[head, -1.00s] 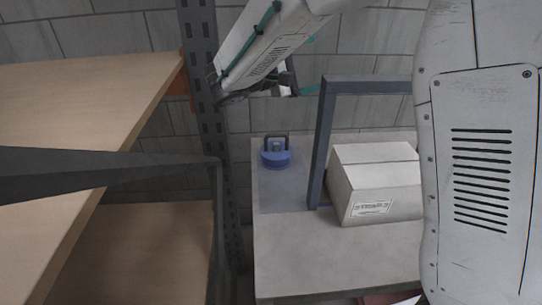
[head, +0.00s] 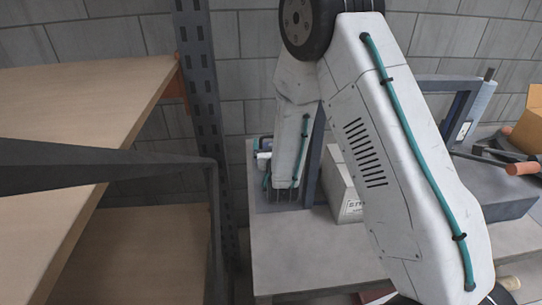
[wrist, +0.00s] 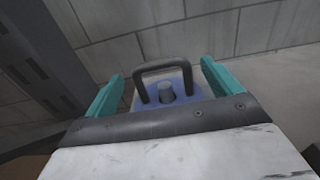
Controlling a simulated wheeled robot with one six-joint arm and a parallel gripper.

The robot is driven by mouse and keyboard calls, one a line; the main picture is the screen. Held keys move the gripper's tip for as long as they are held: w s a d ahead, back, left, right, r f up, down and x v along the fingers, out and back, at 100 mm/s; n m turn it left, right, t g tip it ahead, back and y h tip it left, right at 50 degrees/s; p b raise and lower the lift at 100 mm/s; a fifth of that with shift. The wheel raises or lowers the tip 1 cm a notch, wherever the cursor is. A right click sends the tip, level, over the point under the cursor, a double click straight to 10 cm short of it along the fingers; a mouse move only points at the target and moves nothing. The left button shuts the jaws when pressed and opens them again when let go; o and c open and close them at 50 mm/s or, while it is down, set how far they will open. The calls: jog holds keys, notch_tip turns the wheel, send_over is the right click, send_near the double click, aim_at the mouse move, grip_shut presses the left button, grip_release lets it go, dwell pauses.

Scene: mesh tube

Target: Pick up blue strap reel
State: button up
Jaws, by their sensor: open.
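The blue strap reel (wrist: 180,87), with a black loop handle and a grey knob, shows in the wrist view between the two teal fingers of my gripper (wrist: 162,70). The fingers are apart, one on each side of the reel, and no contact with it shows. The lower part of the reel is hidden behind the dark front edge of my gripper. In the head view my arm covers most of the reel's spot at the back left of the grey bench (head: 290,245).
A dark metal frame (head: 318,150) and a white carton (head: 340,190) stand right of my gripper on the bench. A dark rack upright (head: 203,110) and wooden shelves (head: 80,90) are at left. A block wall (head: 240,60) lies behind. The bench front is clear.

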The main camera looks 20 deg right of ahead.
aim_at(262, 145)
jog(key=w, duration=0.4)
jog(key=shift+d+r, duration=0.2)
jog(key=shift+d, duration=0.15)
jog(key=c, duration=1.7)
jog(key=shift+r, duration=0.1)
